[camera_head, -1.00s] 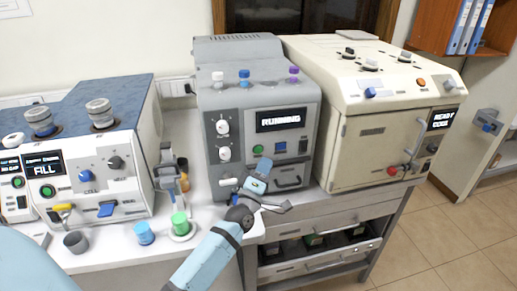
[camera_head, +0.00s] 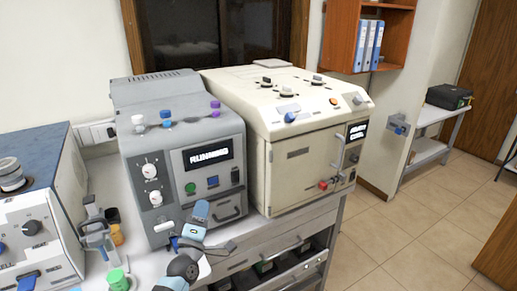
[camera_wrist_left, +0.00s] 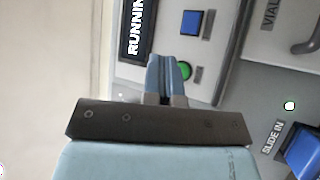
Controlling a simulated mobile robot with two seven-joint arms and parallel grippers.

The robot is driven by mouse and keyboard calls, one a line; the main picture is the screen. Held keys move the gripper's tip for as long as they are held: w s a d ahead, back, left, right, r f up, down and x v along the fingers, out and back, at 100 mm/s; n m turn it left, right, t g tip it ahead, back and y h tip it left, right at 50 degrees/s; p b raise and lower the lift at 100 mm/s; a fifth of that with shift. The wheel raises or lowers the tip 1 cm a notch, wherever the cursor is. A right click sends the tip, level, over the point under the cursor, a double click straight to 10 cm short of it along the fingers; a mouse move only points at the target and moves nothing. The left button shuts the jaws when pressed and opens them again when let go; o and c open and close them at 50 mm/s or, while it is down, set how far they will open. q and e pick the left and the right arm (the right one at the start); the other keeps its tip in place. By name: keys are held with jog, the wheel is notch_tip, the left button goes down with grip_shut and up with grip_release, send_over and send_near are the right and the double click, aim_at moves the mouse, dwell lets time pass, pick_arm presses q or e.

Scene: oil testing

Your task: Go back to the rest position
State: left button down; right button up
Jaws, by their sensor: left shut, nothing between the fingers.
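My left gripper (camera_head: 178,243) is in front of the lower part of the grey machine (camera_head: 188,165), whose display reads "RUNNING". In the left wrist view my left gripper's fingers (camera_wrist_left: 167,68) are together and empty, in front of the machine's green button (camera_wrist_left: 185,70) and below its blue button (camera_wrist_left: 193,22). I cannot tell from the pictures how far the fingertips are from the panel. My right gripper is not in view.
A cream machine (camera_head: 298,165) stands to the right on the bench. A white machine with a blue top (camera_head: 35,150) is at the left. A green-capped vial (camera_head: 118,279) stands near the front. The tiled floor (camera_head: 375,240) at the right is clear.

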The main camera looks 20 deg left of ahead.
pick_arm(q)
jog(key=s+d+f+m+g+h+p, duration=0.1)
jog(key=s+d+f+m+g+h, duration=0.1)
jog(key=s+d+f+m+g, duration=0.2)
jog(key=s+d+f+m+g+h, duration=0.2)
jog(key=s+d+f+m, duration=0.4)
jog(key=s+f, duration=0.5)
jog(key=s+d+f+m+g+h+p, duration=0.1)
jog(key=s+d+f+m+g+h, duration=0.2)
jog(key=s+d+f+m+g, duration=0.2)
jog(key=s+f+m, duration=0.2)
jog(key=s+m, duration=0.2)
jog(key=s, duration=0.1)
jog(key=shift+s+f+g+p, duration=0.3)
jog(key=shift+s, duration=0.05)
jog(key=shift+d, duration=0.1)
